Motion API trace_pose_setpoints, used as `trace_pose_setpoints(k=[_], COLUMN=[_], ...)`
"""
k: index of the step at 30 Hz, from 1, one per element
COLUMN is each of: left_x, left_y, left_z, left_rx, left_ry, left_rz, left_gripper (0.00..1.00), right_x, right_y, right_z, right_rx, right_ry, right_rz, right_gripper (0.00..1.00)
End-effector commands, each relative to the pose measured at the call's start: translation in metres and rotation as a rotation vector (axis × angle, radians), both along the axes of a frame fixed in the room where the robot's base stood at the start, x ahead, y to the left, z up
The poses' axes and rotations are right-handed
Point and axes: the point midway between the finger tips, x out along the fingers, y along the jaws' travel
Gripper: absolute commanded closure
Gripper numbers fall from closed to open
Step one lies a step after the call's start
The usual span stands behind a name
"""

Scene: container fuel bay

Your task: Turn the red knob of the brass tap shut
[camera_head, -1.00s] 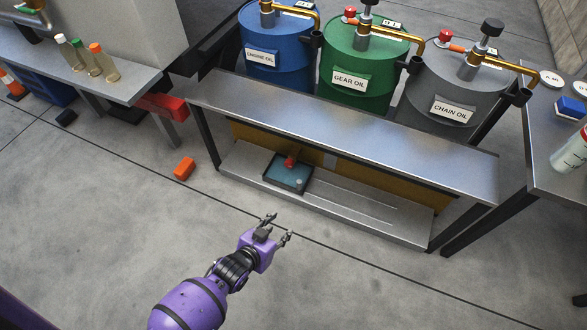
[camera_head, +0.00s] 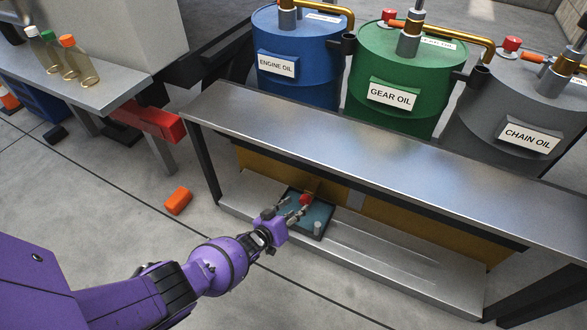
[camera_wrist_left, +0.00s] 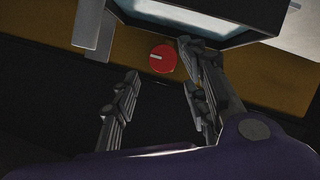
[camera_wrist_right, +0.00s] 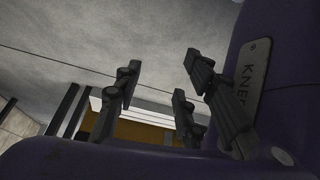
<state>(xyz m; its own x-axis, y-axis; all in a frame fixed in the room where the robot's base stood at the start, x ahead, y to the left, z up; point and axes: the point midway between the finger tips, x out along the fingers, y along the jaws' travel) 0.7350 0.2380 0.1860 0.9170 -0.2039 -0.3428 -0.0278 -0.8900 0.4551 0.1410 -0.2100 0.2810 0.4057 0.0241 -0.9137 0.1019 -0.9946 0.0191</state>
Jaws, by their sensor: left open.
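The red knob (camera_head: 305,199) sits low under the metal bench, above a dark shallow tray (camera_head: 325,211). In the left wrist view the knob (camera_wrist_left: 162,58) is a round red disc with a white mark, against a brown panel. The brass body of the tap is hardly visible. My left gripper (camera_head: 285,211) is open, with its fingertips just in front of the knob. In the left wrist view its fingers (camera_wrist_left: 158,66) are spread, with the knob beyond their tips; I see no contact. My right gripper (camera_wrist_right: 160,72) shows only in its wrist view, open and empty.
The metal bench top (camera_head: 350,140) overhangs the tap, with a low shelf (camera_head: 400,257) beneath. Blue (camera_head: 292,85), green (camera_head: 400,110) and grey (camera_head: 490,135) drums stand behind. An orange block (camera_head: 178,201) lies on the floor at the left. The floor in front is clear.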

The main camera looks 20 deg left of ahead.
Motion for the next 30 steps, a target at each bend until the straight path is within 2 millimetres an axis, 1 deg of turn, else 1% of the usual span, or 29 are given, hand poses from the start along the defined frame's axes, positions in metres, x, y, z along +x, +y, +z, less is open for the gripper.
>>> trace_pose_setpoints(k=[1, 6, 9, 13, 20, 23, 29, 30], left_x=[0.014, 0.038, 0.047, 0.054, 0.055, 0.055, 0.055, 0.055], left_y=[-0.005, -0.010, -0.012, -0.014, -0.014, -0.014, -0.015, -0.015], left_z=[-0.004, -0.013, -0.016, -0.015, -0.014, -0.014, -0.013, -0.013], left_rx=[-0.001, 0.000, 0.000, 0.000, 0.000, 0.000, -0.001, -0.001], left_ry=[-0.006, -0.006, -0.006, -0.007, -0.008, -0.008, -0.009, -0.009], left_rz=[-0.003, -0.003, -0.002, -0.003, -0.004, -0.003, -0.005, -0.005], left_gripper=[0.59, 0.59, 0.59, 0.59, 0.59, 0.70, 0.96, 0.98], right_x=[0.000, 0.003, 0.005, 0.006, 0.006, 0.006, 0.006, 0.006], right_y=[0.000, -0.001, -0.001, 0.000, 0.000, 0.000, 0.000, 0.000], right_z=[-0.009, -0.023, -0.028, -0.030, -0.029, -0.029, -0.029, -0.029], right_rx=[-0.001, -0.003, -0.003, -0.002, -0.002, -0.002, -0.001, -0.001], right_ry=[0.005, 0.013, 0.013, 0.012, 0.011, 0.011, 0.011, 0.011], right_rz=[0.005, 0.020, 0.022, 0.024, 0.024, 0.024, 0.025, 0.025], right_gripper=[0.63, 0.63, 0.63, 0.63, 0.63, 0.63, 0.63, 0.63])
